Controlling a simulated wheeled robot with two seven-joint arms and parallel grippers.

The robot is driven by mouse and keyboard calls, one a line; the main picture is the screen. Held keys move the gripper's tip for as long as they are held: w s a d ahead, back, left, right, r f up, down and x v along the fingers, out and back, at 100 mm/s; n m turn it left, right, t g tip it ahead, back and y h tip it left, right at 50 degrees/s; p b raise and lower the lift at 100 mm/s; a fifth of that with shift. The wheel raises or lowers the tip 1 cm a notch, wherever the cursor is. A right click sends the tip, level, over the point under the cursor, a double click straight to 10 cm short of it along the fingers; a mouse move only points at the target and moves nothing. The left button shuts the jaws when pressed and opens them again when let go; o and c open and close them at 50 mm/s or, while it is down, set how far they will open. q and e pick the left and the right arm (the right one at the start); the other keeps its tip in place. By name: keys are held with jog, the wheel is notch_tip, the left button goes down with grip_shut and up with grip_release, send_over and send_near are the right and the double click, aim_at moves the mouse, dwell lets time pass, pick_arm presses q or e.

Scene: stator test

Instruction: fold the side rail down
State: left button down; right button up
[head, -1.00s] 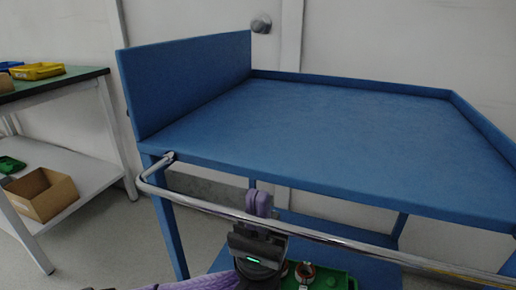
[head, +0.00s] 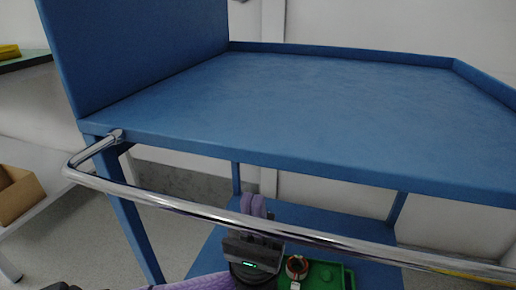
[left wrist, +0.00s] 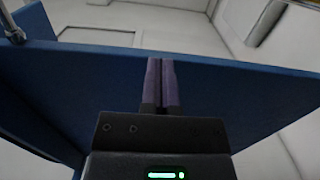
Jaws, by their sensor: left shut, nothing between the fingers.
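The blue cart (head: 330,110) has a tall upright blue side panel (head: 140,50) along the left of its top; this looks like the side rail, and it stands up. My left gripper (head: 254,205) is shut and empty, with purple fingers, below the near edge of the cart top. The chrome handle bar (head: 180,205) crosses the picture at the gripper. In the left wrist view, the closed fingers (left wrist: 161,65) show against a blue cart surface (left wrist: 90,75), with no clear contact visible. My right gripper is out of view.
A green tray (head: 325,274) with a copper-coloured ring part (head: 297,267) lies below the handle. A side bench with a yellow bin (head: 9,51) and a cardboard box (head: 18,193) stands at left. Bare floor lies between bench and cart.

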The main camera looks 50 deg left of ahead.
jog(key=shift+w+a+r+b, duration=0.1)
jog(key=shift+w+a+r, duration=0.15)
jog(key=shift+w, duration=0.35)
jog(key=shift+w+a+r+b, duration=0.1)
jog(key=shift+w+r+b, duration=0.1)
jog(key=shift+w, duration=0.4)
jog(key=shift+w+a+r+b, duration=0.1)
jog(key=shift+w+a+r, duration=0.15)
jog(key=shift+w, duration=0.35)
